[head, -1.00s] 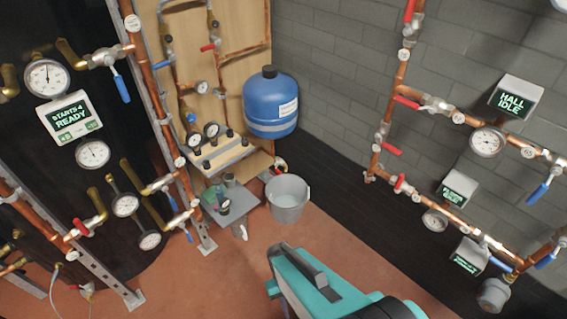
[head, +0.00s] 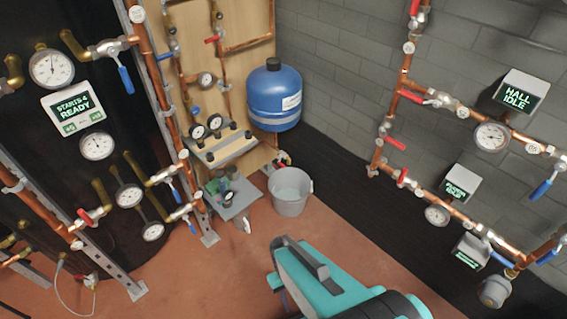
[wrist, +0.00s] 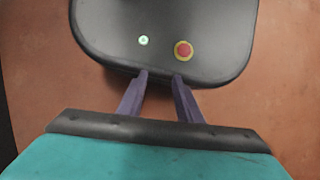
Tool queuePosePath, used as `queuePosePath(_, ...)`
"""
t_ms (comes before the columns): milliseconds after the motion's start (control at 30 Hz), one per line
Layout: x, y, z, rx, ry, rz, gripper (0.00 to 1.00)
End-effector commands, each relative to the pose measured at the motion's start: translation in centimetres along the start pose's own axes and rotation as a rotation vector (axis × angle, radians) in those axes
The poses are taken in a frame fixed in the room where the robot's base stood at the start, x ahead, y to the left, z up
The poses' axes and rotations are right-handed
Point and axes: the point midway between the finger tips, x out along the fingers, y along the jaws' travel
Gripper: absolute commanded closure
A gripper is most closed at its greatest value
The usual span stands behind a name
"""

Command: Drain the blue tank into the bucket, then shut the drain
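The blue tank (head: 272,100) with a black cap and a white label hangs on the wooden panel in the head view. A small drain valve with a red part (head: 283,158) shows just under it, too small to read its position. The grey bucket (head: 290,194) stands on the floor below the valve; its inside looks pale, and I cannot tell whether it holds liquid. My gripper (wrist: 160,78) shows in the wrist view with its two purple fingers apart and nothing between them. It points at my own dark base, away from tank and bucket.
A small grey table (head: 232,205) with tools stands left of the bucket. A shelf with gauges (head: 214,146) is above it. Copper pipes with valves flank both sides, including a right-hand rack (head: 400,170). The reddish floor (head: 235,270) in front of the bucket is open.

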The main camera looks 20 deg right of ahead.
Motion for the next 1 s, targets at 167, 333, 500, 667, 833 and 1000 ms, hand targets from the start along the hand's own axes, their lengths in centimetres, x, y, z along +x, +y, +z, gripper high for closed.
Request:
queuePosePath(167,0.3,0.0,-2.6,-0.111,0.016,-0.008,0.68)
queuePosePath(333,-0.8,0.5,-7.4,-0.2,0.072,-0.007,0.68)
queuePosePath(500,-2.7,1.4,-13.2,-0.27,0.147,0.001,0.68)
queuePosePath(667,-5.1,2.7,-18.7,-0.317,0.225,0.013,0.68)
queuePosePath(833,-8.3,4.3,-24.0,-0.355,0.305,0.032,0.68)
queuePosePath(1000,-11.8,6.2,-28.7,-0.379,0.383,0.055,0.68)
